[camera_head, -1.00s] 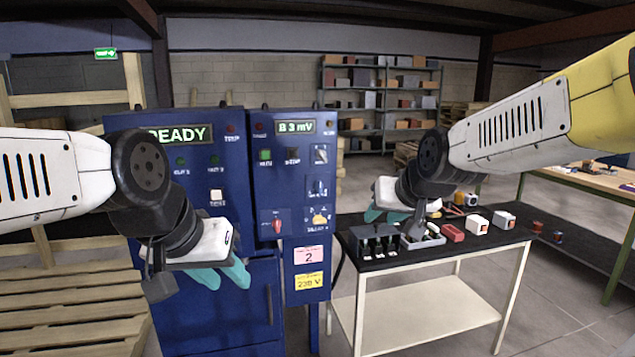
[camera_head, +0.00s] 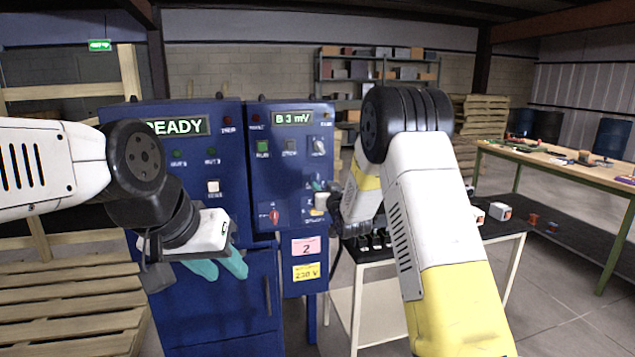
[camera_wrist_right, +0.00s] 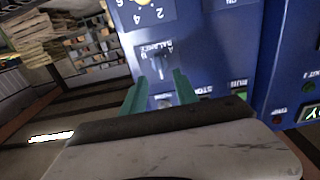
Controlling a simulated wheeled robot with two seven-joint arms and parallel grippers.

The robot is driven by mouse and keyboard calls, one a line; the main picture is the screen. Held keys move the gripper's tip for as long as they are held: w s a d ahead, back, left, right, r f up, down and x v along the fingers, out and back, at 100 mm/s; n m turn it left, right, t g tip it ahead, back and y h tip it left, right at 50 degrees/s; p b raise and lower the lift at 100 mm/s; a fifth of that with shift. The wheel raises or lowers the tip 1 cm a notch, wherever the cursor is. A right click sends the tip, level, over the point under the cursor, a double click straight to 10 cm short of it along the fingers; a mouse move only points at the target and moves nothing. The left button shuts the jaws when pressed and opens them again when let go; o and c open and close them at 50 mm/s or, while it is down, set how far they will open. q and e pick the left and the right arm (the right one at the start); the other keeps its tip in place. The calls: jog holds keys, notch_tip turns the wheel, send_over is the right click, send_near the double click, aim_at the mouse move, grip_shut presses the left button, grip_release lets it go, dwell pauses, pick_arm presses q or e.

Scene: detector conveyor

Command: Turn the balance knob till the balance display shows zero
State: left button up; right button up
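The balance display (camera_head: 293,119) at the top of the right blue panel reads "B 3 mV". The balance knob (camera_wrist_right: 156,66) shows in the right wrist view, beside its upside-down BALANCE label. In the head view my right gripper (camera_head: 318,187) is at the panel and covers the knob's area. Its two green fingers (camera_wrist_right: 160,78) are apart in the wrist view, with the knob between and just beyond the tips. I cannot tell whether they touch it. My left gripper (camera_head: 222,268) hangs empty in front of the left cabinet, its fingers apart.
A yellow dial (camera_wrist_right: 145,14) and a mode knob (camera_head: 319,147) sit close to the balance knob. A red switch (camera_head: 273,215) is lower left on the panel. A black-topped table (camera_head: 490,232) stands to the right, partly behind my right arm.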

aim_at(318, 180)
jog(key=x, duration=0.6)
jog(key=shift+w, duration=0.3)
grip_shut()
